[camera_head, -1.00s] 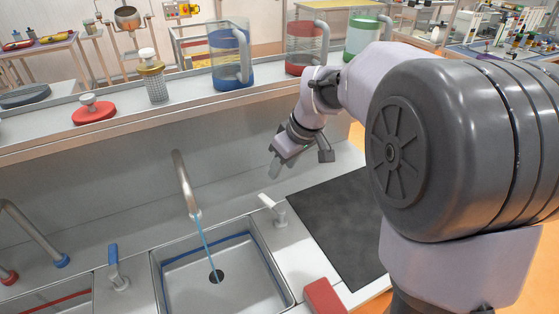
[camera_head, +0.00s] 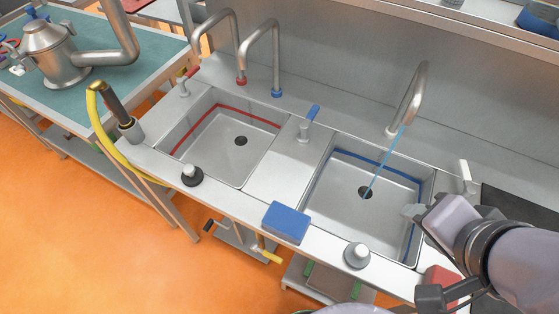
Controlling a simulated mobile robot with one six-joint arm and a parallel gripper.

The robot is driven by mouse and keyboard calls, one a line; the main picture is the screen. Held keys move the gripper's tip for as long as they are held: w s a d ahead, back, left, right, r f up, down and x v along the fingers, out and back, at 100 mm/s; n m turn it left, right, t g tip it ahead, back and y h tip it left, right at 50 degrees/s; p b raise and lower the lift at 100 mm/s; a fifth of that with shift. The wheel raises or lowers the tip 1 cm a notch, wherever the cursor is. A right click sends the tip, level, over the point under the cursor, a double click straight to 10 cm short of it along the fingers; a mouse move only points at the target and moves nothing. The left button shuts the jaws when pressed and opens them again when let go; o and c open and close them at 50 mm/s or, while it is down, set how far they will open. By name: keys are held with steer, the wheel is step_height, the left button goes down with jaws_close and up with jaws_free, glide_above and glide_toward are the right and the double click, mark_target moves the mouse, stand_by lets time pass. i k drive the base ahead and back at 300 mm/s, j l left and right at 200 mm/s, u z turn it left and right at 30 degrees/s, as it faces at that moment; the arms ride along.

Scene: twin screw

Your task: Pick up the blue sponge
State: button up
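The blue sponge (camera_head: 286,222) lies flat on the steel counter's front ledge, between the two sink basins and close to the front edge. My gripper (camera_head: 412,211) is to its right, over the right side of the right basin, and apart from the sponge. I see nothing held at the tips.
A grey knob (camera_head: 357,255) stands right of the sponge and a black knob (camera_head: 192,175) to its left. A red block (camera_head: 441,283) is partly hidden by my arm. Water runs into the right basin (camera_head: 345,200) from a tall faucet (camera_head: 411,100).

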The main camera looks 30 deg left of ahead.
mark_target(284, 222)
steer(key=u, duration=1.5)
